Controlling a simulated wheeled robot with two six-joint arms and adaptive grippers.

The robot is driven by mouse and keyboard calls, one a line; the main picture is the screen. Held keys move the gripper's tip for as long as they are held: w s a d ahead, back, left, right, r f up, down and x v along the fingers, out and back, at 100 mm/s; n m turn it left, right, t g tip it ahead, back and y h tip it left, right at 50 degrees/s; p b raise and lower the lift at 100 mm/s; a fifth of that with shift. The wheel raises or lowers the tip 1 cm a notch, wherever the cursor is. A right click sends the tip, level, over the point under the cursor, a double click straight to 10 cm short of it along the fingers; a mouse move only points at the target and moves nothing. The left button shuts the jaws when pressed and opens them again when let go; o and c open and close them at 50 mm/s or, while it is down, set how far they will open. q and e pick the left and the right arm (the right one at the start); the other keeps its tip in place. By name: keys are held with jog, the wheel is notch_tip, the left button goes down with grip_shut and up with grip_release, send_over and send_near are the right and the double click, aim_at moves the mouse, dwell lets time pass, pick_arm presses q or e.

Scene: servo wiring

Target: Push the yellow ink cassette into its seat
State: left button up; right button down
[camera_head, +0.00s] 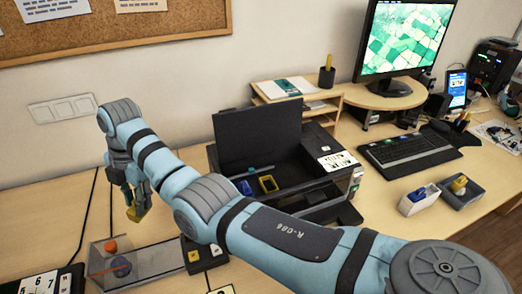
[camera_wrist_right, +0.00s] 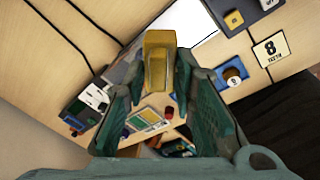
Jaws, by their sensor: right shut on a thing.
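My right gripper (camera_head: 128,190) hangs at the left, above the table near the wall. It is shut on the yellow ink cassette (camera_head: 138,212), which sticks out below the fingers. In the right wrist view the cassette (camera_wrist_right: 158,52) sits between the two green fingers. The dark printer (camera_head: 258,138) stands right of the gripper with its lid up. Inside it are a yellow-rimmed piece or opening (camera_head: 268,184) and a blue piece (camera_head: 246,187). The cassette is well apart from the printer. My left gripper is not in view.
A clear box with an orange knob (camera_head: 111,246) stands below the gripper. A dark block with yellow and white squares (camera_head: 203,254) lies beside it. My right arm crosses in front of the printer. A keyboard (camera_head: 410,152) and two small bins lie at the right.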

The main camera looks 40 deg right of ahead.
pick_arm(q)
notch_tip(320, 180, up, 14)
jog(key=p, duration=1.3)
pick_arm(e)
jog(key=s+d+r+m+h, duration=0.15)
jog(key=d+r+m, duration=0.25)
jog(key=d+m, duration=0.65)
jog(key=s+d+r+m, duration=0.3)
jog(key=d+m, duration=0.5)
jog(key=d, duration=0.5)
jog(key=s+d+r+m+h, duration=0.15)
jog(key=d+r+m, duration=0.25)
jog(key=d+m, duration=0.65)
jog(key=shift+n, duration=0.6)
jog(key=f+b, duration=0.2)
jog(key=f, duration=0.4)
jog(key=d+f+b, duration=0.1)
jog(key=f+b, duration=0.1)
jog(key=f, duration=0.5)
jog(key=f+b, duration=0.2)
jog(key=f, duration=0.5)
jog(key=shift+s+d+f, duration=0.1)
jog(key=shift+s+d, duration=0.2)
jog(key=shift+d, duration=0.05)
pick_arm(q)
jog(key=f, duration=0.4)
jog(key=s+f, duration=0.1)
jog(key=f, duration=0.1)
pick_arm(e)
jog(key=shift+w, duration=0.1)
